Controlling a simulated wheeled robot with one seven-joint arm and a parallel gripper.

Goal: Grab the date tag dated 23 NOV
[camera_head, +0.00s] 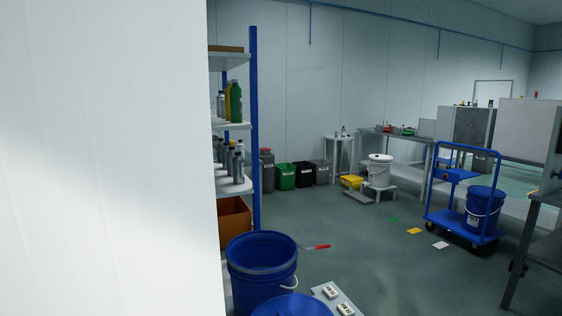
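A light panel (323,288) shows at the bottom edge of the head view, right of the blue buckets. Two small white tags with dark print sit on it, an upper tag (331,293) and a lower tag (346,309). The print is too small and slanted to read, so I cannot tell which one says 23 NOV. The panel's lower part is cut off by the picture edge. My gripper is not in view.
A large white wall (105,150) fills the left. An open blue bucket (262,266) and a blue lid (292,305) stand beside the panel. A shelf (233,188) with bottles rises behind. A blue cart (464,215) stands at right. The middle floor (385,265) is mostly clear.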

